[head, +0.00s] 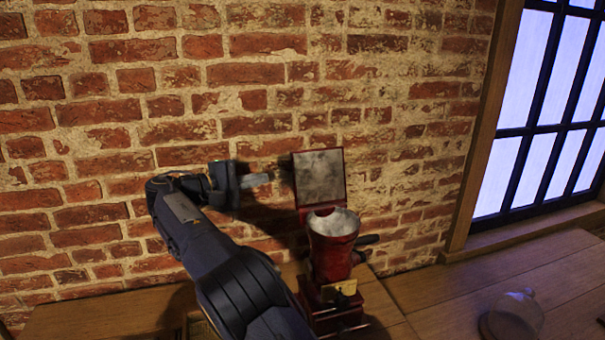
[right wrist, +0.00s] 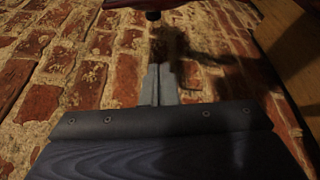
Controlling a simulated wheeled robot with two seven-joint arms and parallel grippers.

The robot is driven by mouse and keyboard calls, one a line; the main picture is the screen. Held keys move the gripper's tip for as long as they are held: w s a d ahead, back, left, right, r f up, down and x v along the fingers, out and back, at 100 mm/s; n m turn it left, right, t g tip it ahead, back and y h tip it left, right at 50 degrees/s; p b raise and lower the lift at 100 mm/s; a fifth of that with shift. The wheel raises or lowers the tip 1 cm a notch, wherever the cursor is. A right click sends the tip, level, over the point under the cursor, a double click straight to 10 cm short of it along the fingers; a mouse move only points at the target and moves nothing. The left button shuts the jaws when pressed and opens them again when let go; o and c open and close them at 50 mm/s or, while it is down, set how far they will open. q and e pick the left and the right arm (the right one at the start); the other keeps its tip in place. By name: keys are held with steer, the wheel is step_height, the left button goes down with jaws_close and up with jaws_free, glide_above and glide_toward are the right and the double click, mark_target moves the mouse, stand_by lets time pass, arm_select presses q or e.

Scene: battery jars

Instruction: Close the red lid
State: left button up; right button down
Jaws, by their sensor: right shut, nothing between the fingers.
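The red lid (head: 319,178) stands open and upright in the head view, its grey inner face toward me. It rises behind a red jar-like body (head: 331,262) with a pale metallic rim at the top. My right gripper (head: 268,178) is shut and empty, just left of the lid's left edge and apart from it. In the right wrist view its closed fingers (right wrist: 160,84) point toward a dark knob under a red edge (right wrist: 152,3) at the top; I cannot tell which part that is. My left gripper is not in view.
A brick wall (head: 110,150) stands close behind the lid and gripper. A clear glass piece (head: 514,316) sits on the wooden table (head: 440,300) at the lower right. The table between it and the red body is mostly clear. A window is at the right.

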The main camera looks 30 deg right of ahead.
mark_target(316, 175)
steer(key=s+d+p, duration=0.2)
steer(key=s+d, duration=0.1)
steer(key=d, duration=0.5)
steer(key=shift+d, duration=0.2)
steer(key=shift+r, duration=0.15)
